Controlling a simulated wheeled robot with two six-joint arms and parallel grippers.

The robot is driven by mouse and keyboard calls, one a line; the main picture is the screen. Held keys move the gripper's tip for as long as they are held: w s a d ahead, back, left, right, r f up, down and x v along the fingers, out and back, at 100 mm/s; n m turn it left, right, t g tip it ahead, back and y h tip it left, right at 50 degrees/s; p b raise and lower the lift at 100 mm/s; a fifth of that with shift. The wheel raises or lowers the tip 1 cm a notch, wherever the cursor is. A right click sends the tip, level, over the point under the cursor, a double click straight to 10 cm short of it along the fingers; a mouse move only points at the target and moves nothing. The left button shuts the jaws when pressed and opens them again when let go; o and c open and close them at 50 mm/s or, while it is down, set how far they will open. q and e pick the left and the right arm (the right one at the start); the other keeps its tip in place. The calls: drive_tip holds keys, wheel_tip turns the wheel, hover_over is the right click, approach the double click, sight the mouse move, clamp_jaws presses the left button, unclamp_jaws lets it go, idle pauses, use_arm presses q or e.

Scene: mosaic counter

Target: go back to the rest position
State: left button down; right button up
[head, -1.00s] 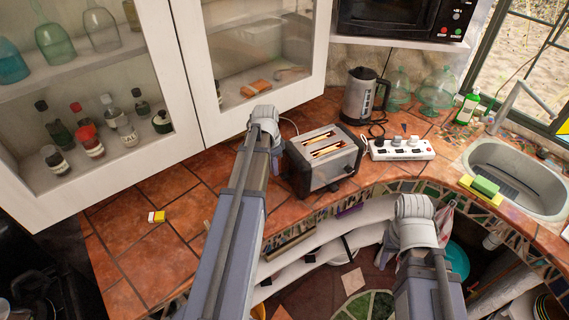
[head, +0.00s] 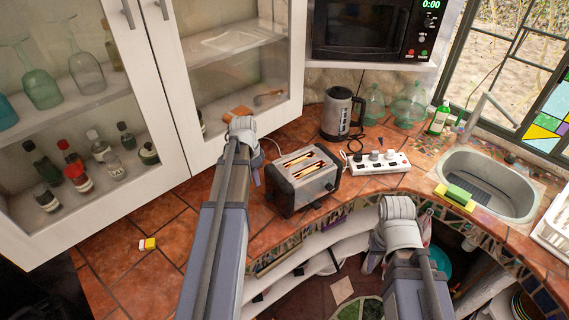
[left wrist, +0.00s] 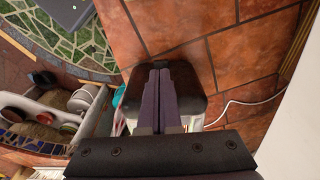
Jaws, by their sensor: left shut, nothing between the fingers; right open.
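My left arm reaches over the counter in the head view. Its left gripper (head: 257,172) is mostly hidden behind the wrist, just left of the toaster (head: 303,182). In the left wrist view the left gripper (left wrist: 160,72) has its fingers together with nothing between them. They overlap a dark rounded block, probably the toaster's end; I cannot tell whether they touch it. My right gripper (head: 372,262) hangs beyond its wrist, in front of the counter's curved edge. It is partly hidden, and no object shows in it.
A kettle (head: 338,114) and a white power strip (head: 377,164) stand behind and right of the toaster. A sink (head: 488,185) with a sponge (head: 459,194) is at right. Glass-door cabinets (head: 178,85) border the left side.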

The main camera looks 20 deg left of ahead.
use_arm(q)
drive_tip(key=s+d+f+n+b, duration=0.1)
drive_tip(key=s+d+f+b, duration=0.2)
drive_tip(key=d, duration=0.7)
drive_tip(key=s+d+f+n+y+b, duration=0.1)
drive_tip(key=s+d+f+b, duration=0.3)
drive_tip(key=d, duration=0.7)
drive_tip(key=s+d+f+g+b, duration=0.1)
drive_tip(key=s+d+f+b, duration=0.3)
drive_tip(key=s+d, duration=0.3)
drive_tip(key=d, duration=0.4)
drive_tip(key=shift+n+y, duration=0.4)
